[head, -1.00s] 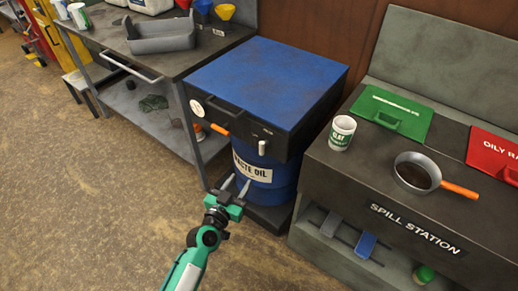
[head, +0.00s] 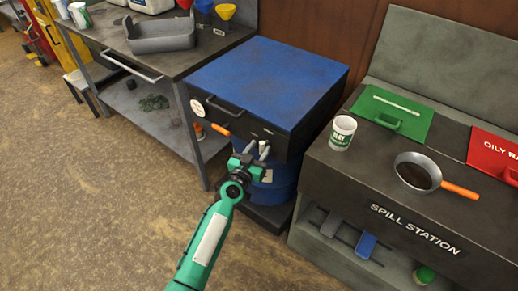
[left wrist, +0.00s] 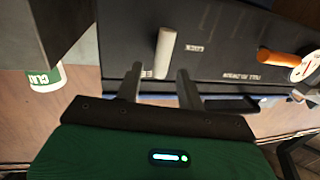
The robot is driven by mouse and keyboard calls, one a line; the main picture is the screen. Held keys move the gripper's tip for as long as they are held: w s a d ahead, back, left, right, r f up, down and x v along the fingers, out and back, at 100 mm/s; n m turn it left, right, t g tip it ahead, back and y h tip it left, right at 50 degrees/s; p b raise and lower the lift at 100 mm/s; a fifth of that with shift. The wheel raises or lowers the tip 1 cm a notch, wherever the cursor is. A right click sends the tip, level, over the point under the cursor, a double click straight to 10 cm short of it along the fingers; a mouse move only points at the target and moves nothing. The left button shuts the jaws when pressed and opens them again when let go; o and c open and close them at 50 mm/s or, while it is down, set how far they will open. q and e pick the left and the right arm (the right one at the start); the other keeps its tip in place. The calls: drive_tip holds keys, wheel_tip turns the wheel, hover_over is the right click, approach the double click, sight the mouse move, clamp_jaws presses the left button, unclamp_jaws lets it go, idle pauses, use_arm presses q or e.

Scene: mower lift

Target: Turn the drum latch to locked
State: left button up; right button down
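The drum latch is a short pale grey lever on the front of the dark cover over the blue waste oil drum (head: 283,178). In the left wrist view the latch (left wrist: 166,48) stands near upright, with the LOCK label (left wrist: 194,48) to its right. My left gripper (left wrist: 160,70) is open there, one fingertip on each side of the latch's lower end; contact cannot be told. In the head view my left gripper (head: 257,148) is at the cover's front, partly hiding the latch and the drum's label. My right gripper is not in view.
An orange handle (head: 218,129) and a dark bar handle (head: 224,107) are on the cover front, left of the gripper. The spill station (head: 395,205) with a white cup (head: 342,133) stands right. A workbench (head: 135,62) stands left. The floor in front is clear.

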use_arm(q)
drive_tip(key=shift+w+d, duration=0.15)
drive_tip(key=shift+w, duration=0.15)
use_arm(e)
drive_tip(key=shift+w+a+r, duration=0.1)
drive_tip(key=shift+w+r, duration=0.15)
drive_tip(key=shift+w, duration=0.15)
use_arm(q)
drive_tip(key=shift+c, duration=0.5)
clamp_jaws()
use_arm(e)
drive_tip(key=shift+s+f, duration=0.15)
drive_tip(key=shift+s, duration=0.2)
